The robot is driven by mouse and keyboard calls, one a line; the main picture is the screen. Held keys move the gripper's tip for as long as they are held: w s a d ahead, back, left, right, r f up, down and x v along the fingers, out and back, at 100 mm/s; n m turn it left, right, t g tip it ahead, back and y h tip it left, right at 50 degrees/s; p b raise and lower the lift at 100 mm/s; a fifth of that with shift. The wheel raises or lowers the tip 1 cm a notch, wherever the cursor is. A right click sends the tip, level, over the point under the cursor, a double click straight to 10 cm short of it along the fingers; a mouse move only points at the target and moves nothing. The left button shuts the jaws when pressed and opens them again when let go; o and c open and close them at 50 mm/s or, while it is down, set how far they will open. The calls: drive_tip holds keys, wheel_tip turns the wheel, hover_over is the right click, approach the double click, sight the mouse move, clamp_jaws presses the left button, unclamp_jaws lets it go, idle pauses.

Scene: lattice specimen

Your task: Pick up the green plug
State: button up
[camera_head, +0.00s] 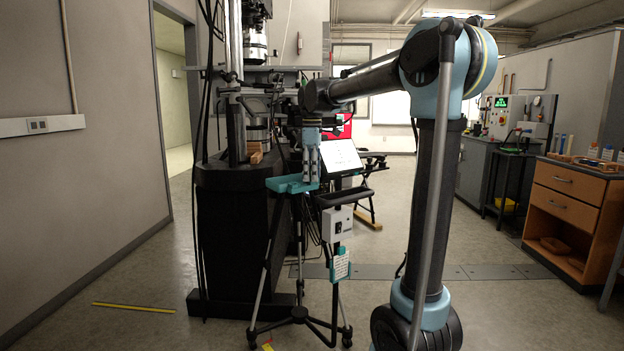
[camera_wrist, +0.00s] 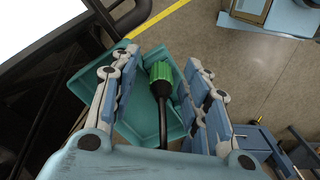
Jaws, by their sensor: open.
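The green plug (camera_wrist: 160,72) shows in the wrist view as a ribbed green cylinder with a black stem or cable running from it toward the bottom of the picture. It is over a teal tray (camera_wrist: 136,118). My gripper (camera_wrist: 163,66) is open, with one finger on each side of the plug in the picture. Clear gaps show on both sides; I cannot tell how far the fingertips are above it. In the head view my gripper (camera_head: 311,172) points down at the teal tray (camera_head: 283,186), which is on a tripod stand. I cannot make out the plug there.
A dark machine column (camera_head: 235,235) stands left of the tray. A white control box (camera_head: 337,225) and a black handle (camera_head: 343,197) are close to the right. A tilted bright screen (camera_head: 341,156) stands behind. Open floor lies at the lower left.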

clamp_jaws()
drive_tip(key=shift+r, duration=0.15)
